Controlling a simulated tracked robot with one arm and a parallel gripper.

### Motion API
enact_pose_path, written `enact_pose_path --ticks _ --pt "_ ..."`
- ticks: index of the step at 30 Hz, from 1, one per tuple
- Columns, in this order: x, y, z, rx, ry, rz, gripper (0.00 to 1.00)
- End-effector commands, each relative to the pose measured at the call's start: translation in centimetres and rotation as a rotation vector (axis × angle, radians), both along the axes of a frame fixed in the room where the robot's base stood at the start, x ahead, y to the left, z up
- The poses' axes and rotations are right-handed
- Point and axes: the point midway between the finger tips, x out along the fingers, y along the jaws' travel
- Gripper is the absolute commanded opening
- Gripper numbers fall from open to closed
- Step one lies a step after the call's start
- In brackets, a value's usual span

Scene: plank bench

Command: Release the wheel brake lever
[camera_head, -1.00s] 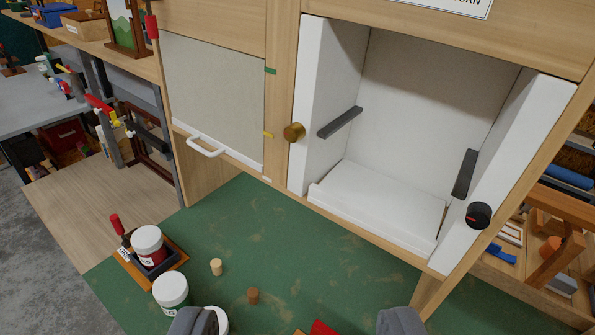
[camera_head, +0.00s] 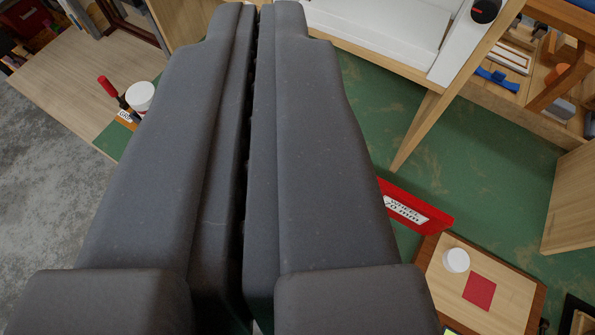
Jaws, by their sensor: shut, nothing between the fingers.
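My gripper (camera_head: 260,10) fills the middle of the view, its two long grey fingers closed together with nothing between them. A red block (camera_head: 420,211) with a white label that seems to read "WHEEL 70 mm" is partly hidden behind the right finger. A small red handle (camera_head: 109,87) stands tilted at the left, beside a white-lidded jar (camera_head: 140,96), apart from my fingers. I cannot tell which part is the wheel brake lever; no lever on a wheel shows clearly.
A white cabinet (camera_head: 375,38) with a black knob (camera_head: 485,10) stands at the top. A wooden board (camera_head: 490,300) with a white cylinder (camera_head: 456,260) and a red square (camera_head: 479,292) lies lower right. The green bench top (camera_head: 450,150) has free room right of my fingers.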

Motion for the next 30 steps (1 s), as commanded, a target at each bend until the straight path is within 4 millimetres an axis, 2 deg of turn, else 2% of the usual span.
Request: enact_pose_path --ticks 6,11,15,21,30 --pt "4.6 -1.7 -6.2 0.028 0.167 0.066 0.0" --pt "7.5 -3.0 -10.9 0.053 0.284 0.121 0.0" --pt "9.5 -4.2 -15.6 0.079 0.389 0.171 0.0" --pt "11.8 -6.2 -22.1 0.126 0.519 0.24 0.0" --pt "13.4 -9.3 -32.4 0.213 0.7 0.341 0.0"
